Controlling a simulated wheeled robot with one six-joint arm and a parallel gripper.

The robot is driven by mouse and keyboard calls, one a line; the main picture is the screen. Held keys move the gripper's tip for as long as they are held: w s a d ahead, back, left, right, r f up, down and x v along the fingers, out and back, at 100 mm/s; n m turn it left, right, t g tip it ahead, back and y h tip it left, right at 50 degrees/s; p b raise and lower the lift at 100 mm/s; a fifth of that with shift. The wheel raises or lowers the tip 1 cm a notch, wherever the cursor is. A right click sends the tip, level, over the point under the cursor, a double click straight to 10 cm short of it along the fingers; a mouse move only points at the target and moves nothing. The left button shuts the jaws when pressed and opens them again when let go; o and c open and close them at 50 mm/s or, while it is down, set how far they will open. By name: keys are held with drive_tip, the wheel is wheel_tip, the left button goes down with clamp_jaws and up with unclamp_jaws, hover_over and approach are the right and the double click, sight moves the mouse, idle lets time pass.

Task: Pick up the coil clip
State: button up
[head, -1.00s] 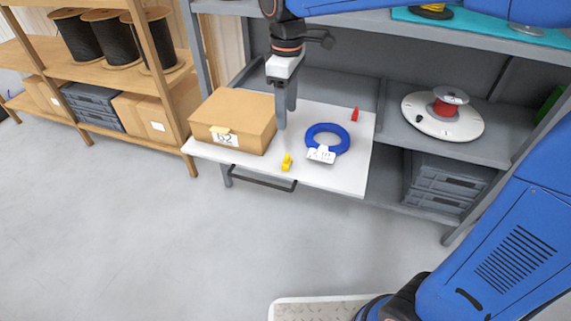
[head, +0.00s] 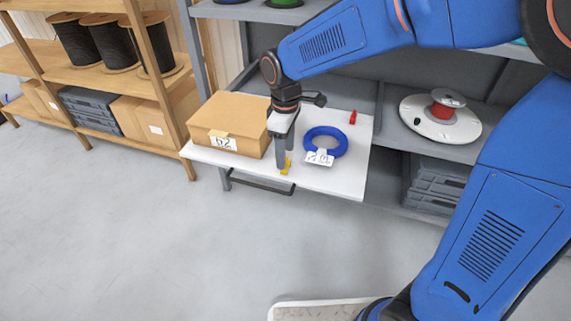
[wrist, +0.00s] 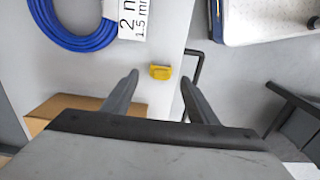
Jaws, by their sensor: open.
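A small yellow clip (head: 287,167), which looks like the coil clip, lies on the white shelf board (head: 330,182) near its front edge. In the head view my gripper (head: 283,168) points down right at it and partly covers it. In the wrist view the yellow clip (wrist: 160,72) shows just beyond the tips of my open gripper (wrist: 160,82), roughly centred between the two fingers. The fingers do not appear to touch it. How high the tips are above the board is hard to tell.
A cardboard box (head: 229,117) labelled 62 stands close left of my gripper. A blue cable coil (head: 326,131) with a white tag lies to the right, a small red piece (head: 352,117) behind it. A red reel (head: 440,111) sits on a white disc further right.

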wheel_tip(320, 180, down, 4)
drive_tip(key=shift+f, duration=0.1)
drive_tip(key=c, duration=1.1)
wheel_tip(320, 180, up, 10)
drive_tip(key=shift+r, duration=0.1)
